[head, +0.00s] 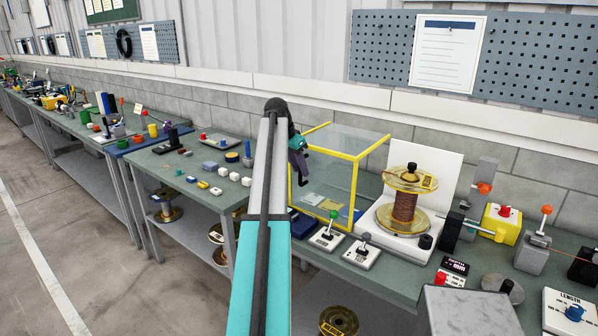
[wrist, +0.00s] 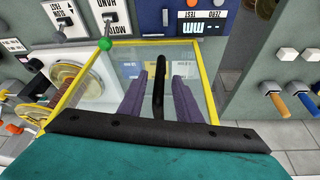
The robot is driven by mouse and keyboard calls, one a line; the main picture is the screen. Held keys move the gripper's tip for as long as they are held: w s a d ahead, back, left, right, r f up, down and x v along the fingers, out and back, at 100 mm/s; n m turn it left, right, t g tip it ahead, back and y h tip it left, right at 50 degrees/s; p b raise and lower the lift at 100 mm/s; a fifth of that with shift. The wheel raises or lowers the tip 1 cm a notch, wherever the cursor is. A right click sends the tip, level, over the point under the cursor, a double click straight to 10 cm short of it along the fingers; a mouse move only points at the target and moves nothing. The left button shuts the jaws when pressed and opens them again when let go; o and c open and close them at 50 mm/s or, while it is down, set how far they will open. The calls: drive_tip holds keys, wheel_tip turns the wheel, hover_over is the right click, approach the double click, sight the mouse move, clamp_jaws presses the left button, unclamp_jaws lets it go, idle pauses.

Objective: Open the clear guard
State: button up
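The clear guard (head: 372,153) is a see-through panelled box with yellow edges at the middle of the bench in the head view. A gold spool with copper-coloured wire (head: 404,205) stands uncovered to its right. My gripper (head: 299,158) has purple fingers and is at the guard's left side. In the wrist view, the guard's yellow edge (wrist: 205,84) and clear panel lie beyond my gripper (wrist: 161,82). The fingers are apart, with a dark upright bar (wrist: 158,88), apparently a handle, between them. Gaps show on both sides of the bar. My arm hides part of the guard's left side.
A green-knobbed lever (head: 333,215) and a grey-knobbed lever box (head: 363,245) stand at the bench front. A yellow block with a red button (head: 501,222) is to the right. Small blocks lie left of my arm. A pegboard (head: 540,60) hangs behind.

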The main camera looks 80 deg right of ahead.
drive_tip(key=b+v, duration=0.3)
drive_tip(key=v, duration=0.9)
drive_tip(key=shift+a+r, duration=0.15)
drive_tip(key=shift+r, duration=0.15)
drive_tip(key=shift+w, duration=0.15)
